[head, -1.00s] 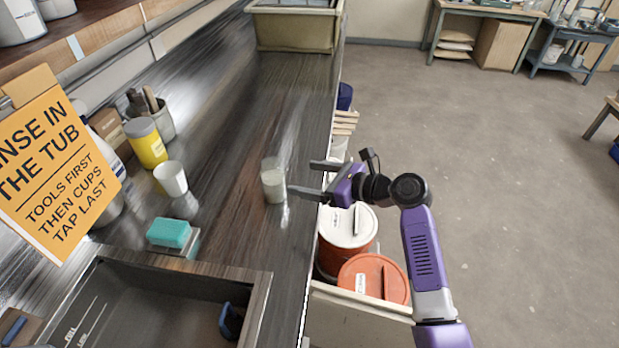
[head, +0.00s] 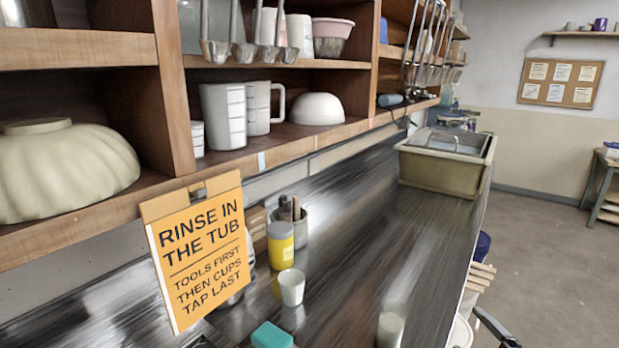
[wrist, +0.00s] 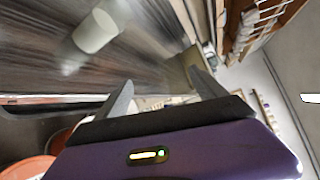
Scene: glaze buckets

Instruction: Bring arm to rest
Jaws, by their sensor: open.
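My gripper (wrist: 162,95) is open and empty in the wrist view, with its two dark fingers spread apart. A piece of my dark arm or gripper shows at the bottom right edge of the head view. A white cup (wrist: 95,30) stands on the counter in the wrist view, apart from the fingers. A cup also shows on the counter near the bottom of the head view (head: 390,327). The rest of my arm is out of the head view.
The counter (head: 400,235) carries a white cup (head: 291,287), a yellow jar (head: 280,246), a teal sponge (head: 271,335) and a tub (head: 440,165) at its far end. Shelves with bowls and jugs line the left. Floor (head: 540,250) is open at right.

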